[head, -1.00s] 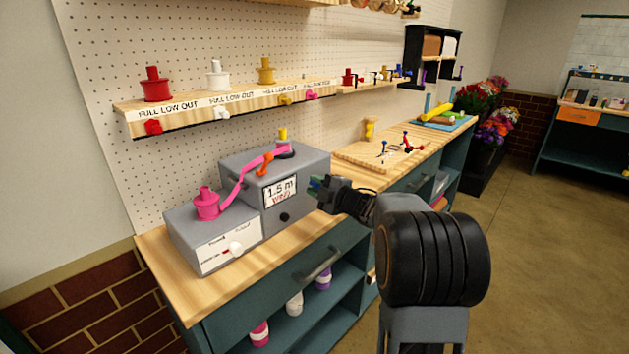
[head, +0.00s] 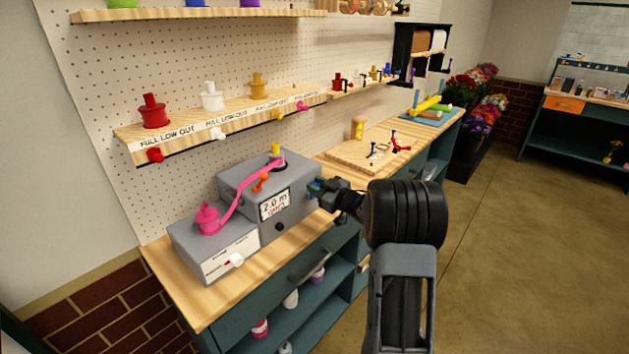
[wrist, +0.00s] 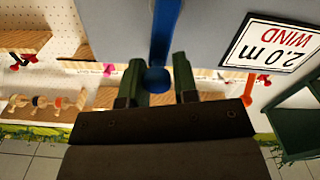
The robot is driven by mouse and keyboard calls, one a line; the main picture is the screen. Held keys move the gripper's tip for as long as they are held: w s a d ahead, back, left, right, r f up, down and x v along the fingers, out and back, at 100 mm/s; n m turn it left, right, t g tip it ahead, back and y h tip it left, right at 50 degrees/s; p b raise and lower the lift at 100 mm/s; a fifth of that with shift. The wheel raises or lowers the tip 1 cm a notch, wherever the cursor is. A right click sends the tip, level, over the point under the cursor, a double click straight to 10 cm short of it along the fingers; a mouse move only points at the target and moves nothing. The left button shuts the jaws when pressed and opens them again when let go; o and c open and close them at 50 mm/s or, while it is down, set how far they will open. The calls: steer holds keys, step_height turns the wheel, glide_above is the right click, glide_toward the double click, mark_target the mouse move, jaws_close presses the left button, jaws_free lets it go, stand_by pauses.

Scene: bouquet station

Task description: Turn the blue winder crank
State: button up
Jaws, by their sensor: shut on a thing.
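The blue winder crank (wrist: 165,35) shows in the wrist view as a blue arm with a round blue knob (wrist: 156,80) at its end. My gripper (wrist: 158,88) is shut on this knob, with one green finger on each side. In the head view my gripper (head: 318,190) is at the right side of the grey winder box (head: 240,195), and the crank is mostly hidden there. The display (head: 275,204) reads 2.0 m; it also shows upside down in the wrist view (wrist: 268,50). A pink ribbon (head: 240,187) runs from a pink spool (head: 207,219) to the box top.
A wooden board (head: 350,155) with small tools lies right of the winder. A shelf (head: 130,132) with red, white and yellow spools hangs above. The floor (head: 520,230) at right is clear.

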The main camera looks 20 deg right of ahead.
steer(key=m, duration=0.1)
steer(key=d+m+p, duration=0.1)
steer(key=m+p, duration=0.1)
steer(key=shift+w+d+f, duration=0.1)
steer(key=shift+w+d, duration=0.15)
steer(key=shift+d+f+m+p, duration=0.2)
steer(key=shift+m+p, duration=0.2)
steer(key=shift+m, duration=0.2)
steer(key=shift+f, duration=0.15)
steer(key=o, duration=0.9)
steer(key=shift+w, duration=0.1)
steer(key=shift+c, duration=0.2)
steer(key=b+v, duration=0.2)
steer(key=v, duration=1.1)
steer(key=shift+s, duration=0.4)
